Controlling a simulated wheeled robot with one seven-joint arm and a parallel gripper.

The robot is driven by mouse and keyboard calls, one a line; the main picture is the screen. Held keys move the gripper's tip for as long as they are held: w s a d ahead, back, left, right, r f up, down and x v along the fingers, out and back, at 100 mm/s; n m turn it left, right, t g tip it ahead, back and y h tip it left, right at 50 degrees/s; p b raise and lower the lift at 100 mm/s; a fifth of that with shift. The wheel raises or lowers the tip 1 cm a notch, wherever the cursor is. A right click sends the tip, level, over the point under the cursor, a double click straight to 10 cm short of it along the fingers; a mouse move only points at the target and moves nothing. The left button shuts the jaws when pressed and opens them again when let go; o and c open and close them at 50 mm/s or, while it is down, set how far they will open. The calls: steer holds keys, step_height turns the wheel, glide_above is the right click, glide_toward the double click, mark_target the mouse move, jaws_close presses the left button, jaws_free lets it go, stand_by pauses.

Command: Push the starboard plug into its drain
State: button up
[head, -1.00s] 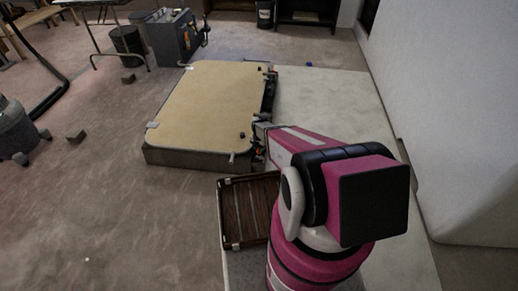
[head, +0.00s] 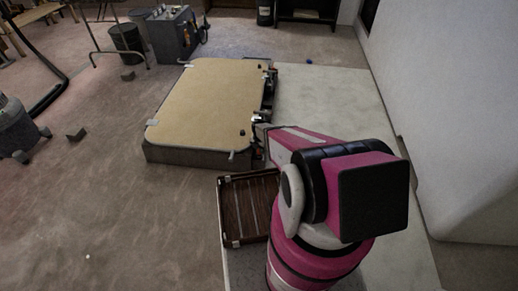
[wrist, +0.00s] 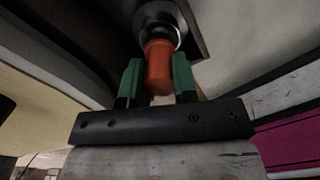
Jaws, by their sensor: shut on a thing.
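In the wrist view, my gripper (wrist: 157,80) has its two green fingertips closed on an orange plug (wrist: 158,68). The plug points up toward a round metal drain fitting (wrist: 157,14) with a bright ring, set on a dark plate. The plug's far end overlaps the ring's lower part; I cannot tell whether it is inside the opening or just in front of it. In the head view, my gripper (head: 261,121) is at the right side of the low tan-topped hull (head: 205,100), small and partly hidden by my arm. The plug cannot be made out clearly there.
A slatted brown tray (head: 232,243) lies in front of the hull, left of my arm. A pale floor panel (head: 325,100) runs along the right, beside a white wall (head: 450,120). A grey machine (head: 175,38) stands behind.

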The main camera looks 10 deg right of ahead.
steer(key=shift+f, duration=0.85)
steer(key=o, duration=1)
steer(key=shift+r, duration=0.15)
step_height(320, 180, up, 11)
steer(key=shift+f, duration=0.15)
steer(key=shift+s+r, duration=0.15)
steer(key=shift+r, duration=0.05)
steer(key=s+r+m, duration=1)
steer(key=r+m, duration=0.4)
steer(key=r, duration=0.1)
steer(key=s+r+m, duration=1.1)
steer(key=r+m, duration=0.3)
steer(key=r, duration=0.2)
